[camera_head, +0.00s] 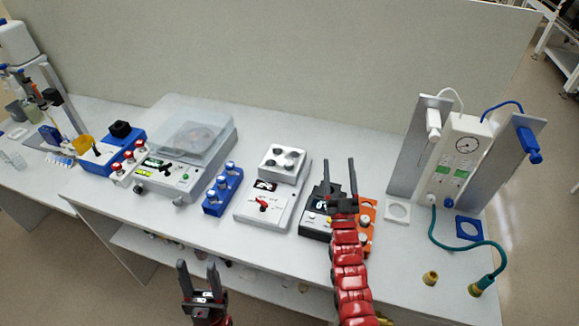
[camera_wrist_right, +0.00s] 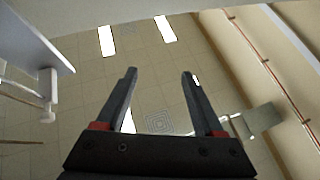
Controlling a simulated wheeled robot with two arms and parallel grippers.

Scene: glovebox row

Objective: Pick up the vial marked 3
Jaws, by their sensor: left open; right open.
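No number 3 is readable on any vial. Several blue-capped vials (camera_head: 231,167) stand in a blue rack (camera_head: 212,209). Several red-capped vials (camera_head: 128,154) stand in a white rack (camera_head: 119,178) further left. An orange rack (camera_head: 369,210) with white-topped items is partly hidden behind my right arm. My right gripper (camera_head: 339,163) is open and empty, raised in front of the small black-and-white device; it also shows open in the right wrist view (camera_wrist_right: 158,74). My left gripper (camera_head: 197,265) is open and empty in front of the bench edge, away from the racks.
A clear-lidded device (camera_head: 190,135) and a white device with a red knob (camera_head: 264,205) stand on the bench. At right are a gauge unit (camera_head: 462,150), grey panels (camera_head: 409,145) and a teal hose (camera_head: 438,238). Bare bench lies along the back and front right.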

